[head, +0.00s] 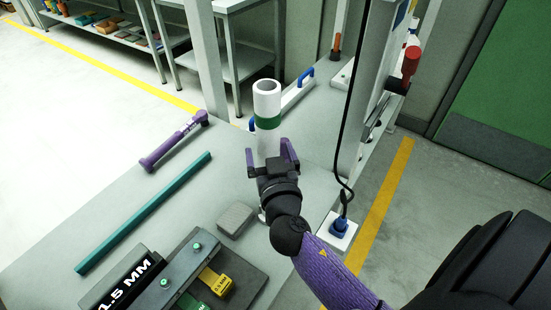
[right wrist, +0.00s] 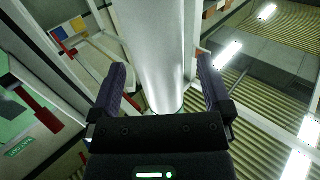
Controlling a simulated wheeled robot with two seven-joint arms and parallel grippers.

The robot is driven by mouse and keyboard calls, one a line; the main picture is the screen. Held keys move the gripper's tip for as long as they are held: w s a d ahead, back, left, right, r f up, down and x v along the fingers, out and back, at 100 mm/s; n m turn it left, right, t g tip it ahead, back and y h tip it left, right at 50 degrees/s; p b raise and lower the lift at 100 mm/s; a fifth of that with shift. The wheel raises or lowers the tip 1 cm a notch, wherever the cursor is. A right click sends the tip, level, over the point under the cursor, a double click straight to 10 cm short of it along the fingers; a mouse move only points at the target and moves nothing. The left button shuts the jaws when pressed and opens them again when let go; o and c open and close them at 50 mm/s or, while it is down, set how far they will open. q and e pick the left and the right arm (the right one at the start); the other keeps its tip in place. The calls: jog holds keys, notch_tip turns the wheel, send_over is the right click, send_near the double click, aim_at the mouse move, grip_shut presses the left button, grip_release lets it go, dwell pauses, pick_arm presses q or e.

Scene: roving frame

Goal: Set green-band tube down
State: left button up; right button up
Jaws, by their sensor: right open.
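The green-band tube (head: 267,98) is a white, hollow-topped cylinder with a green band round its middle. It is upright at the far part of the grey bench; its lower end is partly hidden by my gripper. My right gripper (head: 269,153) is open, with its two purple fingers on either side of the tube's lower part. In the right wrist view the tube (right wrist: 158,45) rises between the fingers of the gripper (right wrist: 160,75). My left gripper is not in view.
On the bench (head: 130,200) lie a purple torque wrench (head: 172,142), a teal bar (head: 145,212), a grey block (head: 236,219) and a dark fixture (head: 185,270) with yellow and green tags. A blue-handled item (head: 304,78) is behind the tube. A black cable (head: 350,120) hangs at right.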

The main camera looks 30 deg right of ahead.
jog(key=b+v, duration=0.2)
jog(key=v, duration=0.7)
jog(key=shift+s, duration=0.4)
jog(key=shift+a, duration=0.1)
